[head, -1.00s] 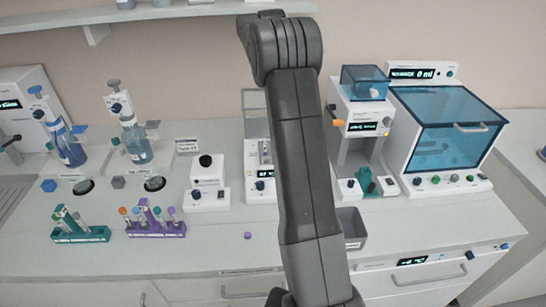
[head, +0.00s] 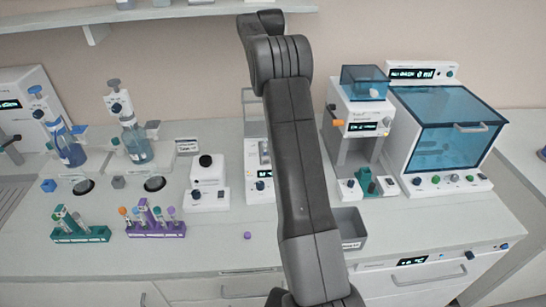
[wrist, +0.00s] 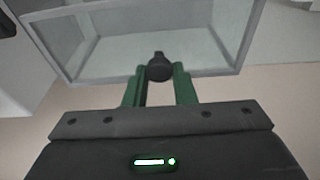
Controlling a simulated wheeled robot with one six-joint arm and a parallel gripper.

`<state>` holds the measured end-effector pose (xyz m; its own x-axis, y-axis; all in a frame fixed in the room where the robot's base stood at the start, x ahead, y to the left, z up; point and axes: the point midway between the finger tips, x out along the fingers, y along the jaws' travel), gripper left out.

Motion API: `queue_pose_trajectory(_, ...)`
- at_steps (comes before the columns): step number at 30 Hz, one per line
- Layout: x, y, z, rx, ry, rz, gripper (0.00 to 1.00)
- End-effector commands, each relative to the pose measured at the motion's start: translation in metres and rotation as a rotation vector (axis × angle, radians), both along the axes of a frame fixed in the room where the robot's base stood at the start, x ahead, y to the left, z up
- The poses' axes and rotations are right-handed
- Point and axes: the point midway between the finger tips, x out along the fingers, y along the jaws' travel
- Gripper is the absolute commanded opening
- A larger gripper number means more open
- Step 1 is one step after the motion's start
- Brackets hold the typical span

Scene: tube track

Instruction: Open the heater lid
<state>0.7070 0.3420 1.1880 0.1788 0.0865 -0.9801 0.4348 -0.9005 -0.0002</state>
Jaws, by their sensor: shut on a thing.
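A clear, grey-framed lid (wrist: 150,48) fills the upper wrist view. A dark round knob (wrist: 160,68) sits at its near edge. My gripper (wrist: 160,76) has its green fingers shut on this knob. In the head view my gripper is hidden behind my own arm. There, a white device (head: 257,188), likely the heater, stands partly behind my arm. A greyish clear panel (head: 252,101), likely the same lid, stands raised at its back. My arm covers the right part of both, so the lid's exact angle cannot be told.
A white unit with a black knob (head: 206,170) stands left of the device. A dispenser with a blue top (head: 365,85) and a blue-windowed cabinet (head: 450,130) stand right. A grey bin (head: 349,226) and tube racks (head: 155,222) are near the front edge.

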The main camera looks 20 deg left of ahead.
Motion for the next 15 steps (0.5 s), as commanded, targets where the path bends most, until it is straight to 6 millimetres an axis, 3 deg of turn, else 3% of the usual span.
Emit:
queue_pose_trajectory(3, -0.0003, 0.0, -0.0007, 0.0, 0.001, 0.0, 0.11)
queue_pose_trajectory(4, -0.0003, 0.0, -0.0006, 0.0, 0.001, 0.0, 0.27)
queue_pose_trajectory(7, -0.0003, -0.0001, -0.0005, 0.0, 0.001, 0.0, 0.44)
queue_pose_trajectory(15, -0.0003, -0.0001, 0.001, 0.0, 0.0, 0.0, 0.44)
